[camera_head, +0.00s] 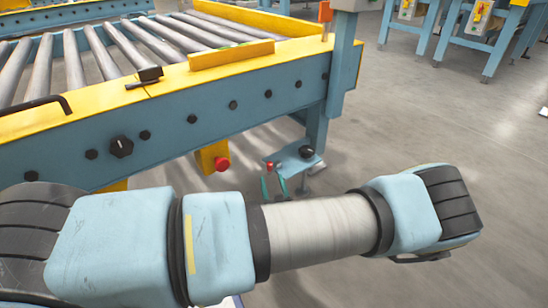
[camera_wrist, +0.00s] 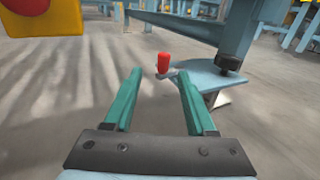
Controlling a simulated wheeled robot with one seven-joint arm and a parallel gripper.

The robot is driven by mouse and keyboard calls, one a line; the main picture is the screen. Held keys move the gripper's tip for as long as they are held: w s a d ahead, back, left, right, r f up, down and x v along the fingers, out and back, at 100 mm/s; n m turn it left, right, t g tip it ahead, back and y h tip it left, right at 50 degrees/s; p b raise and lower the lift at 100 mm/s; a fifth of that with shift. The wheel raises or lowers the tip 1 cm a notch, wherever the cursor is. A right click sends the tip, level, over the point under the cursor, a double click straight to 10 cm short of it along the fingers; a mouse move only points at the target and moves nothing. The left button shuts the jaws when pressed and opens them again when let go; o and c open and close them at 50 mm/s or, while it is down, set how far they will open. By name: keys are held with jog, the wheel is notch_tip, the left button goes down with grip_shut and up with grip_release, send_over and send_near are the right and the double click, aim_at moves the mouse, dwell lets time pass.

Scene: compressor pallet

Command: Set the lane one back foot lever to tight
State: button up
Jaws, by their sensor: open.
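A small upright red lever handle (camera_wrist: 163,63) stands at the edge of a light blue foot plate (camera_wrist: 210,80) in the wrist view. In the head view the red handle (camera_head: 268,165) shows small beside the foot plate (camera_head: 297,161), at the base of a conveyor leg. My gripper (camera_wrist: 158,75) has two teal fingers, spread apart and empty. The red handle shows beyond the fingertips, between them in the picture; I see no contact. The lever's lower part is hard to make out. In the head view my gripper (camera_head: 272,183) is small and low, beyond my arm.
A black knob (camera_head: 307,152) sits on the foot plate. A yellow box (camera_head: 208,155) with a red button (camera_head: 222,164) hangs under the blue conveyor frame (camera_head: 190,120), left of the leg (camera_head: 317,125). Open floor (camera_head: 450,130) lies to the right.

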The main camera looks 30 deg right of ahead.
aim_at(274, 165)
jog(key=shift+w+d+f, duration=0.2)
jog(key=shift+w+d, duration=0.25)
jog(key=shift+w, duration=0.1)
jog(key=b+x, duration=0.4)
jog(key=x, duration=0.5)
jog(key=shift+w+d+r+b, duration=0.1)
jog(key=shift+w+d+b, duration=0.05)
jog(key=shift+w+b, duration=0.25)
jog(key=shift+c, duration=0.2)
grip_shut()
